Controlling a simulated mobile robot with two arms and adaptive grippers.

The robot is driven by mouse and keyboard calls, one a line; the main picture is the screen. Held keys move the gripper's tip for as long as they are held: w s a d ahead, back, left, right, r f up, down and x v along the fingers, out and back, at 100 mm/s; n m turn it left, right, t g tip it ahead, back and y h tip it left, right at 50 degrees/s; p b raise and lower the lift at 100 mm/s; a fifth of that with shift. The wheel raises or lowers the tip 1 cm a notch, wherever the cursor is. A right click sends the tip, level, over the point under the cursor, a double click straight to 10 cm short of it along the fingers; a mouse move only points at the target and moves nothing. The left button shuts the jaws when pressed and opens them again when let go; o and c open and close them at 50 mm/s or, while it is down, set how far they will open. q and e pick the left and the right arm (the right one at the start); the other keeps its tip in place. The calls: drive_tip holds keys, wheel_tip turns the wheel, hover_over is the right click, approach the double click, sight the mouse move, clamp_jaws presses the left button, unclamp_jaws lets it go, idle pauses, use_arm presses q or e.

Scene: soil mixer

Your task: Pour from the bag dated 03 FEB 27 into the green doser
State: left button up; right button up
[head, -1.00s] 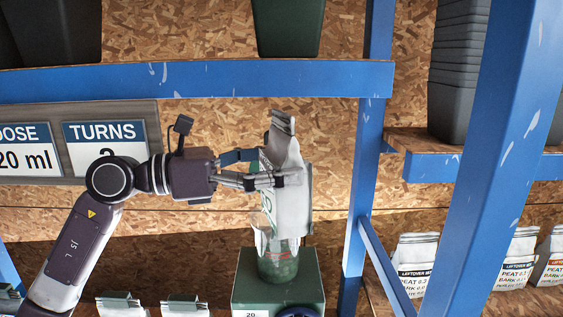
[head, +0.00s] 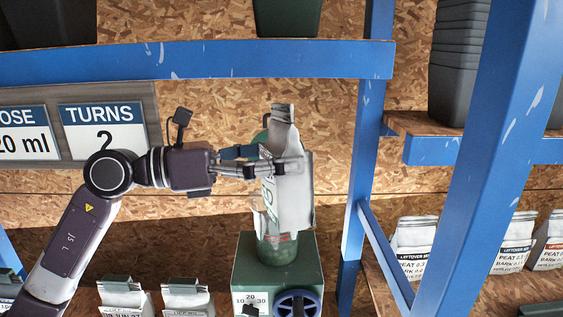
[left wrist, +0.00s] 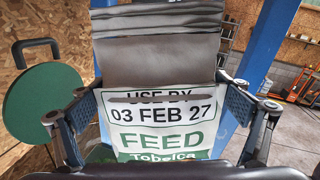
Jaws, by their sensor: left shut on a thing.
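My left gripper (head: 272,168) is shut on a white and grey feed bag (head: 293,185) with a folded top. In the left wrist view the bag's label (left wrist: 163,115) reads "USE BY 03 FEB 27" and "FEED". The green doser (head: 250,270) stands below, with a clear greenish hopper (head: 277,250) on top, a numbered dial and a blue handwheel (head: 298,302). The bag hangs upright, its lower part in front of and over the hopper; I cannot tell whether it touches. A round green lid (left wrist: 45,118) with a dark handle stands beside the bag. My right gripper is out of view.
A blue shelf beam (head: 200,62) crosses above, and blue posts (head: 366,150) stand to the right. Signs at left include "TURNS 2" (head: 104,127). Clipped bags (head: 125,297) stand at the lower left, leftover bags (head: 415,250) at the right.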

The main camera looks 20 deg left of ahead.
use_arm(q)
drive_tip(key=shift+s, duration=0.1)
idle(0.3)
drive_tip(key=shift+s+d+f+n, duration=0.15)
drive_tip(key=shift+s+f+n, duration=0.1)
drive_tip(key=shift+n, duration=0.35)
drive_tip(key=shift+r, duration=0.1)
idle(0.3)
drive_tip(key=shift+s+d+r+n+p, duration=0.1)
drive_tip(key=shift+s+n+p, duration=0.1)
drive_tip(key=shift+n+p, duration=0.4)
drive_tip(key=shift+s, duration=0.1)
drive_tip(key=shift+f, duration=0.25)
idle(0.5)
drive_tip(key=shift+n, duration=0.8)
drive_tip(key=shift+s+d+f+b, duration=0.15)
drive_tip(key=shift+f+b, duration=0.65)
drive_tip(key=shift+f, duration=0.45)
drive_tip(key=shift+s+d+f+b, duration=0.1)
drive_tip(key=shift+f+b, duration=0.7)
drive_tip(key=shift+f, duration=0.4)
drive_tip(key=shift+r, duration=0.1)
